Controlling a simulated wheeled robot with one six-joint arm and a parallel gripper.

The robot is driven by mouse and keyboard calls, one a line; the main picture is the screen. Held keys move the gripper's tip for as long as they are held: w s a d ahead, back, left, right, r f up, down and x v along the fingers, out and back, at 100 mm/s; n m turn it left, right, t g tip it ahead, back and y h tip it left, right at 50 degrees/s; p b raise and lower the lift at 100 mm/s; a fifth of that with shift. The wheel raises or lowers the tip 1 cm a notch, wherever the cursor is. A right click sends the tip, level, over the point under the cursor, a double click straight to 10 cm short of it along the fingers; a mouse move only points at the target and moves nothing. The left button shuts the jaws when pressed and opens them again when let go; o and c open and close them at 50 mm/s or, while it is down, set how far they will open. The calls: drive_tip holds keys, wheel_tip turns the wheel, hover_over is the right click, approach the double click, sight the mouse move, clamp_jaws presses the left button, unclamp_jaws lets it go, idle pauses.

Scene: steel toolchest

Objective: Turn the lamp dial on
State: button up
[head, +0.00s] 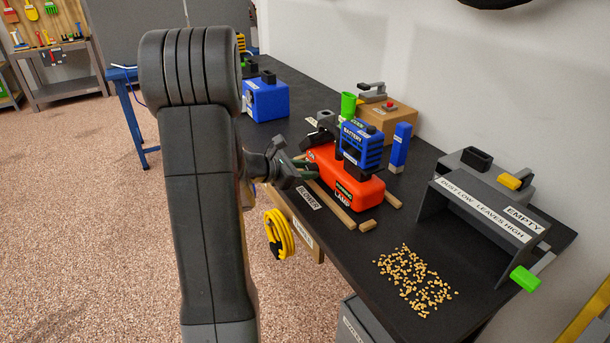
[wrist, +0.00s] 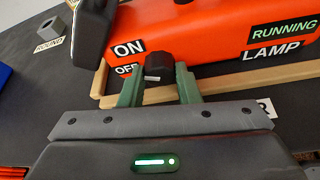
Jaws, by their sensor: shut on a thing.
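A pale mark on the knob faces my gripper. My gripper (wrist: 159,76) is shut on the dial, with one green finger on each side. In the head view my gripper (head: 308,170) reaches the lamp's left end, and the dial is hidden there.
A wooden strip (wrist: 240,82) runs along the lamp's near side. Wood pellets (head: 415,278) and a grey dust hood (head: 480,215) are at the right. A yellow cable coil (head: 278,233) hangs from the bench's front.

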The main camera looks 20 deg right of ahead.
drive_tip(key=shift+f+b, duration=0.1)
drive_tip(key=shift+b, duration=0.45)
drive_tip(key=o, duration=1)
drive_tip(key=p+v, duration=0.1)
drive_tip(key=v, duration=1.3)
drive_tip(key=shift+s+d+p, duration=0.1)
drive_tip(key=shift+s+p, duration=0.05)
drive_tip(key=shift+p, duration=0.2)
